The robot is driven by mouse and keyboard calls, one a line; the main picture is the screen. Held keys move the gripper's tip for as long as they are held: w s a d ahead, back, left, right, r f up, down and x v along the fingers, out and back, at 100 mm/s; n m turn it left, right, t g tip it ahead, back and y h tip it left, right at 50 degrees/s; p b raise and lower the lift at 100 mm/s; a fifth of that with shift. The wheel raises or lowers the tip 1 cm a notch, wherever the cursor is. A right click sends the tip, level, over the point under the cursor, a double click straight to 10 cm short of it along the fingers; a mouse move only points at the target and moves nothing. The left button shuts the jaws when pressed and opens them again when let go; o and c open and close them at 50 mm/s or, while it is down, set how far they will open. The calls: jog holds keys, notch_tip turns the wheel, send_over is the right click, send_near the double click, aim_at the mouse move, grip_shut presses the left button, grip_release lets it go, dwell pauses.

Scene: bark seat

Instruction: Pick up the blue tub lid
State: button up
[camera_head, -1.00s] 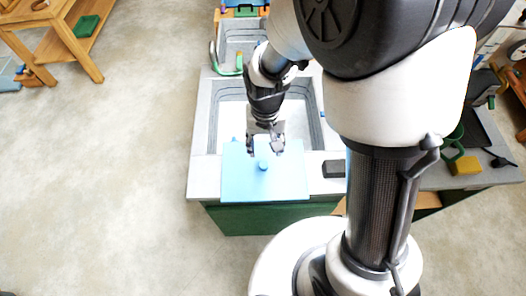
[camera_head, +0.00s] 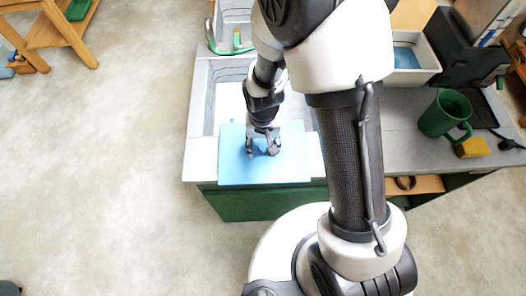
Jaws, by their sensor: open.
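The blue tub lid (camera_head: 290,168) is a flat light-blue square. It lies at the front edge of the grey counter, partly over the front of the sink. Its small round knob, seen a second ago near its middle, is now mostly hidden by my gripper. My gripper (camera_head: 262,149) points down over the middle of the lid. Its two fingers are apart, one on each side of where the knob stands. I cannot tell whether the fingertips touch the lid.
The grey sink (camera_head: 210,92) with a green tap (camera_head: 236,47) lies behind the lid. A green mug (camera_head: 441,113), a yellow sponge (camera_head: 472,147) and a white bin (camera_head: 418,58) stand on the counter to the right, past my arm. Open floor lies left.

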jog(key=shift+r, duration=0.1)
jog(key=shift+c, duration=0.3)
grip_shut()
dwell(0.4)
